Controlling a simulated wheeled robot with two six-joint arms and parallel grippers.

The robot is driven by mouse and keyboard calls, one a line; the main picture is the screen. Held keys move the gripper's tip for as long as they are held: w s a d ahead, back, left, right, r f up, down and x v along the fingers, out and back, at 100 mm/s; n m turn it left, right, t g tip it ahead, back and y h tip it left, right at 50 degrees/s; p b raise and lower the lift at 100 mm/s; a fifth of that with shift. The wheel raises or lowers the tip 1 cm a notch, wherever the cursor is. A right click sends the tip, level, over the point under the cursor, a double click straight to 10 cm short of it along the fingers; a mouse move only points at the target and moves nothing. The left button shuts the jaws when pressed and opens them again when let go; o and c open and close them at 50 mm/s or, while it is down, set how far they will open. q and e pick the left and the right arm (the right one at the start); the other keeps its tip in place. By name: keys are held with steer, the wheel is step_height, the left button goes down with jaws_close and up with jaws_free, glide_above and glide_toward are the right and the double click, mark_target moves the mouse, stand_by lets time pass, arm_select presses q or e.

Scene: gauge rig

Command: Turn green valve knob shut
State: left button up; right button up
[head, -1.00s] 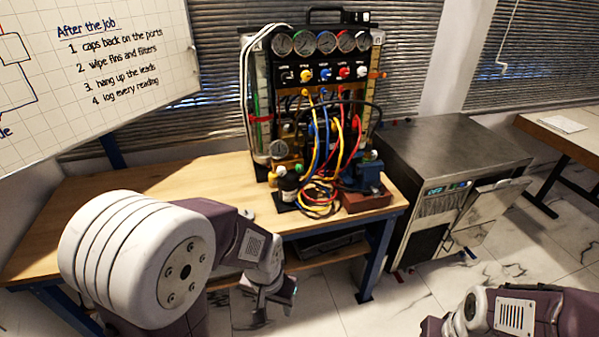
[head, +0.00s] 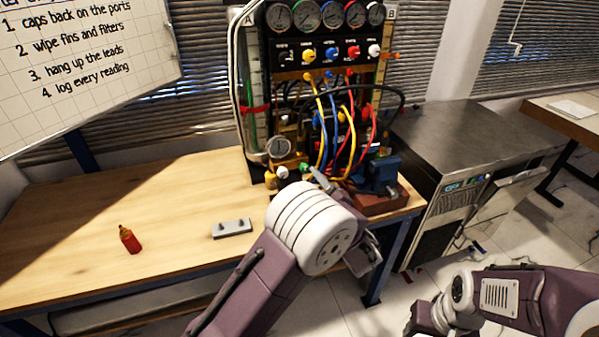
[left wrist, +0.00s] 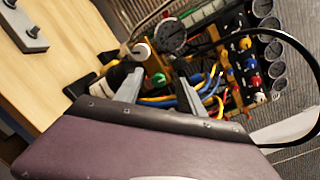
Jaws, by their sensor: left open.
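The green valve knob (left wrist: 158,79) sits low on the gauge rig, by a round gauge and the hoses. In the left wrist view it shows between the two grey fingers of my open left gripper (left wrist: 156,84); I see no clear contact. In the head view a small green spot (head: 304,167) shows at the rig's lower left, just above a grey fingertip of my left gripper (head: 320,178); the rest of that gripper is hidden behind my wrist. My right gripper (head: 425,319) is low at the right, far from the rig, its fingers unclear.
The gauge rig (head: 262,85) stands on the wooden table (head: 90,215), with looped hoses in front. A grey block (head: 232,228) and a red bottle (head: 130,240) lie or stand to the left. A metal cabinet (head: 455,135) is at the right. The table's left part is mostly clear.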

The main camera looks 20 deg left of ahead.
mark_target(305, 170)
arm_select(q)
steer(key=s+d+f+m, duration=0.1)
steer(key=s+d, duration=0.1)
steer(key=d, duration=0.2)
steer(key=shift+t+h, duration=0.3)
steer(key=shift+h, duration=0.1)
steer(key=x, duration=0.5)
steer(key=p+x, duration=0.1)
steer(key=x, duration=0.4)
steer(key=shift+s+a+f, duration=0.15)
steer(key=shift+f, duration=0.1)
jaws_close()
